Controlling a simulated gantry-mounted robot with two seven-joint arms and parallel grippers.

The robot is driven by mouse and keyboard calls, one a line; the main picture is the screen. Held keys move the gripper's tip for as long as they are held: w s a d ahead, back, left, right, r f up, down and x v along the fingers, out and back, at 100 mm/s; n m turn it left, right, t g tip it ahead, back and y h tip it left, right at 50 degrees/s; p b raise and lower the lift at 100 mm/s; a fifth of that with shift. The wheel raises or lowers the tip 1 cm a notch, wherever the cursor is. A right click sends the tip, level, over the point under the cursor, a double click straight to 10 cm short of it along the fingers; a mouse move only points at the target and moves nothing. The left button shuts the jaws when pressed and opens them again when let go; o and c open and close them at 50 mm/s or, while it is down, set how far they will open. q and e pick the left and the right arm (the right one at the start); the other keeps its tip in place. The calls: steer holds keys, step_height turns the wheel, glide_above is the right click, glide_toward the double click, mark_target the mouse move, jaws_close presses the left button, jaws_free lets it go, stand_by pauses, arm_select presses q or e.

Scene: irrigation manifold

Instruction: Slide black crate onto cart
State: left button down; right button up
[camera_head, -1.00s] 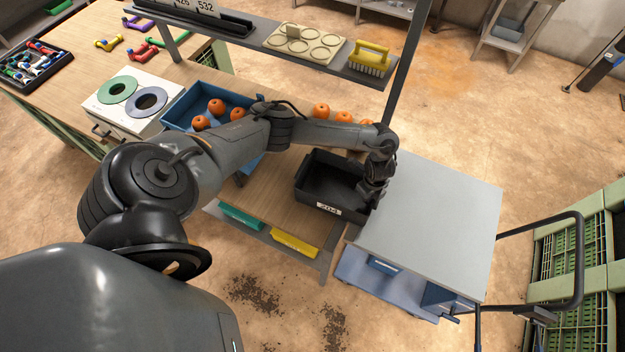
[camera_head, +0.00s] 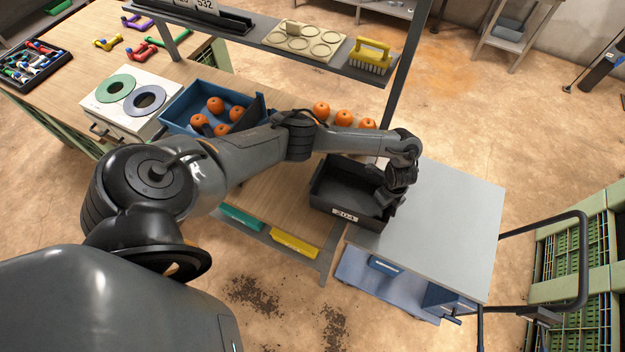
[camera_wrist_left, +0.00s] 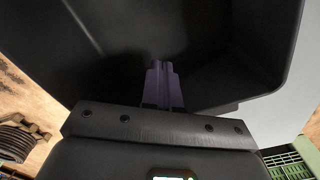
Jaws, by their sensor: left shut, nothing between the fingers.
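The black crate (camera_head: 335,188) with a white label sits across the gap between the wooden bench (camera_head: 265,195) and the grey-topped cart (camera_head: 445,220). Its right part is over the cart's left edge and its left part is over the bench. My left gripper (camera_head: 388,196) is at the crate's right end, fingers down, partly hidden by my wrist. In the left wrist view the shut fingers (camera_wrist_left: 162,85) point into the dark crate interior (camera_wrist_left: 215,50), with nothing between them. Whether they touch the crate wall is unclear. My right gripper is not in view.
A blue bin (camera_head: 180,108) of orange fruit stands on the bench, with several more oranges (camera_head: 343,117) behind my arm. A shelf (camera_head: 330,60) and its post rise behind. The cart top is bare right of the crate; its handle (camera_head: 580,265) is at the right.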

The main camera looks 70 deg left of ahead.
arm_select(q)
steer(key=shift+w+d+b, duration=1.4)
steer(key=shift+w+d, duration=0.8)
steer(key=shift+d, duration=0.15)
steer(key=shift+w+d+f+b, duration=0.15)
steer(key=shift+w+d+b, duration=1.3)
steer(key=shift+d+b, duration=0.15)
steer(key=w+d+b, duration=0.2)
steer(key=b, duration=0.2)
steer(key=shift+w+d, duration=0.3)
steer(key=w+d+b, duration=0.1)
steer(key=b, duration=0.1)
steer(key=w+d+b, duration=0.1)
steer(key=b, duration=0.2)
steer(key=shift+w+d, duration=0.2)
steer(key=shift+d, duration=0.05)
steer(key=shift+w+d+b, duration=0.15)
steer(key=shift+d+b, duration=0.05)
steer(key=shift+b, duration=0.3)
steer(key=shift+w, duration=0.1)
